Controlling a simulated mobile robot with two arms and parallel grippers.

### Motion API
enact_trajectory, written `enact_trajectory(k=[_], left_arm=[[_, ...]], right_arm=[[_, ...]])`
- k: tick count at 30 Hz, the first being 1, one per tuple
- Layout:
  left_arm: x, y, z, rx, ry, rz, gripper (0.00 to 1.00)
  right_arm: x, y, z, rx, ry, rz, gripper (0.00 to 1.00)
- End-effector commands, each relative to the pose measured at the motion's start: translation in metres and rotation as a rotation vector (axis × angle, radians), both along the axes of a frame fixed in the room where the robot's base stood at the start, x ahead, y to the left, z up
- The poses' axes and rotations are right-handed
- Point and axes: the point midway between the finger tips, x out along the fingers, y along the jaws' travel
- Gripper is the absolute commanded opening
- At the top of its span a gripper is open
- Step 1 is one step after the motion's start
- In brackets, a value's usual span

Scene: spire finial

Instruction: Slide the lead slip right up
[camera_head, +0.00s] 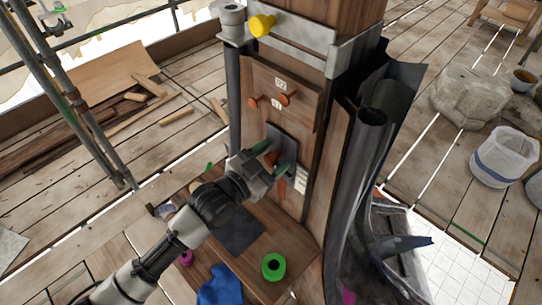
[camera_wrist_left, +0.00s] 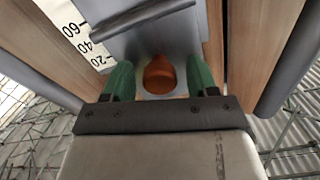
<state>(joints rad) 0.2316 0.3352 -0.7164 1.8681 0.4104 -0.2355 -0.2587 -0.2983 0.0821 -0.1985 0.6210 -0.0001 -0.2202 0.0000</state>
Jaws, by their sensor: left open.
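The lead slip (camera_head: 284,143) looks like a dark grey plate on the front of the wooden post, below two orange-brown pegs. In the left wrist view, a grey sheet (camera_wrist_left: 130,42) with a rolled ridge fills the top middle. My left gripper (camera_head: 272,163) is at the plate's lower part, its green fingertips apart. In the left wrist view, the gripper (camera_wrist_left: 160,78) has one fingertip on each side of an orange-brown rounded piece (camera_wrist_left: 158,72). Contact with it cannot be told. My right gripper is not in view.
A white scale (camera_wrist_left: 82,35) marked 20, 40, 60 stands left of the sheet. Dark rolled sheets (camera_head: 362,170) stand right of the post. A green ring (camera_head: 274,278) and blue cloth (camera_head: 220,288) lie on the wooden platform below. A white bucket (camera_head: 503,160) stands far right.

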Motion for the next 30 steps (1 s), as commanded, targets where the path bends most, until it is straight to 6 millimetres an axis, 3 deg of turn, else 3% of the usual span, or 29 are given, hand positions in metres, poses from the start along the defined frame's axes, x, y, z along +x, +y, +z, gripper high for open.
enact_trajectory(k=[2,13,20,30], left_arm=[[0.0,0.0,0.0,0.0,0.0,0.0,0.58],[0.0,0.0,0.0,0.0,0.0,0.0,0.02],[0.0,0.0,0.006,0.0,0.0,0.0,0.0],[0.0,0.0,0.052,-0.005,-0.003,0.002,0.0]], right_arm=[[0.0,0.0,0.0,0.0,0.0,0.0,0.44],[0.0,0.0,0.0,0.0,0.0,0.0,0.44],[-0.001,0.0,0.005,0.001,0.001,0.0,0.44],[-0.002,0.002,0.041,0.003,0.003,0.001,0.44]])
